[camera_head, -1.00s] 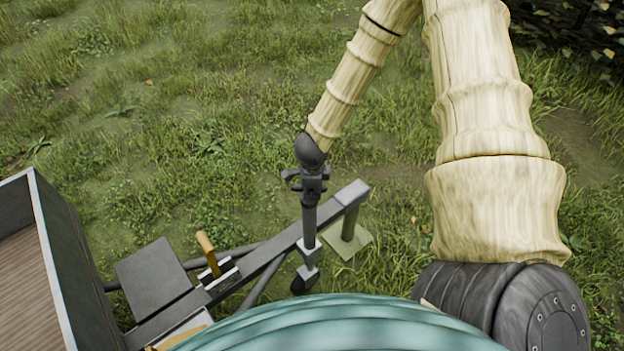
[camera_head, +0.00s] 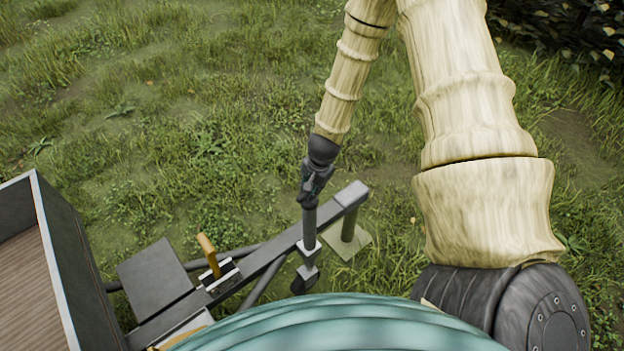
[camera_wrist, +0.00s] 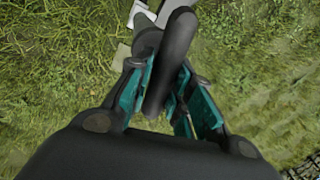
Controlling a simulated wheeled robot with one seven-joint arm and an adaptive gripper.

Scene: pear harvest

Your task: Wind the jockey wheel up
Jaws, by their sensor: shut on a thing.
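The jockey wheel's grey post (camera_head: 309,222) stands upright at the trailer drawbar (camera_head: 268,252), with the small dark wheel (camera_head: 303,281) low down, partly hidden by my own body. My gripper (camera_head: 312,186) is at the top of the post and covers most of the crank there. In the wrist view, my gripper (camera_wrist: 165,88) has its teal-lined fingers on both sides of a dark, rounded crank handle (camera_wrist: 174,55) and is shut on it. The grey top of the post (camera_wrist: 148,42) shows just beyond the handle.
The trailer bed (camera_head: 48,225) is at the left. Open grass (camera_head: 170,120) surrounds the post; bushes (camera_head: 575,35) are at the upper right.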

